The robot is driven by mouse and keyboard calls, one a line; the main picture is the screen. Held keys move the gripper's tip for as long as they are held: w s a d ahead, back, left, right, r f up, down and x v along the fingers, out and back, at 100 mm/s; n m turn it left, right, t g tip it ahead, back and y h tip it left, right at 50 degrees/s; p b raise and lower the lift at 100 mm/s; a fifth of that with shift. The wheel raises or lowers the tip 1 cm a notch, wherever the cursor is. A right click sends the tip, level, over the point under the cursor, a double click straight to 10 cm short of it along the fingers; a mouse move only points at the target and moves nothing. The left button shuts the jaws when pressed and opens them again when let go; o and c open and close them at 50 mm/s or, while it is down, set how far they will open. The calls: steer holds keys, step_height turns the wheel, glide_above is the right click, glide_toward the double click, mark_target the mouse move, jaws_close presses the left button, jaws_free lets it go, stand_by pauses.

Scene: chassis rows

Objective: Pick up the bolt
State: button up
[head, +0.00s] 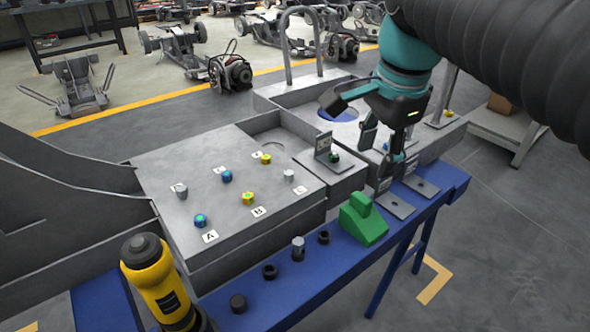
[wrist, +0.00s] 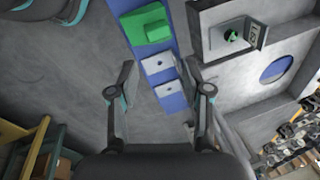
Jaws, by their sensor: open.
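Several small bolt-like pieces stand on the grey plate (head: 170,222). They include a blue one with a green top (head: 200,220), a yellow one (head: 248,198), a blue one (head: 227,176) and a silver one (head: 181,191). A green-topped piece (head: 334,157) stands by an upright tag on the neighbouring block and shows in the wrist view (wrist: 232,35). I cannot tell which is the named bolt. My gripper (head: 385,158) is open and empty above the right part of the bench. Its two fingers stand apart in the wrist view (wrist: 158,82).
A green block (head: 363,220), black rings and a grey cylinder (head: 298,248) sit on the blue rail (head: 330,262). Two small metal plates (wrist: 158,63) lie beyond the green block. A yellow and black tool (head: 156,280) stands front left.

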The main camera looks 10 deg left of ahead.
steer(key=w+a+r+m+g, duration=0.1)
steer(key=w+a+r+m, duration=0.2)
steer(key=a, duration=0.4)
steer(key=w+a+r+m+g, duration=0.1)
steer(key=a+r+m, duration=0.1)
steer(key=a+m, duration=0.4)
steer(key=b, duration=0.2)
glide_above(289, 173)
steer(key=shift+h, duration=0.4)
steer(key=f, duration=0.7)
steer(key=shift+w+f, duration=0.3)
steer(key=shift+f, duration=0.1)
steer(key=shift+s+f+b, duration=0.15)
steer(key=shift+f+b, duration=0.2)
steer(key=shift+f, duration=1)
steer(key=shift+s+f+b, duration=0.1)
steer(key=shift+f+b, duration=0.25)
steer(key=shift+f, duration=0.95)
jaws_close()
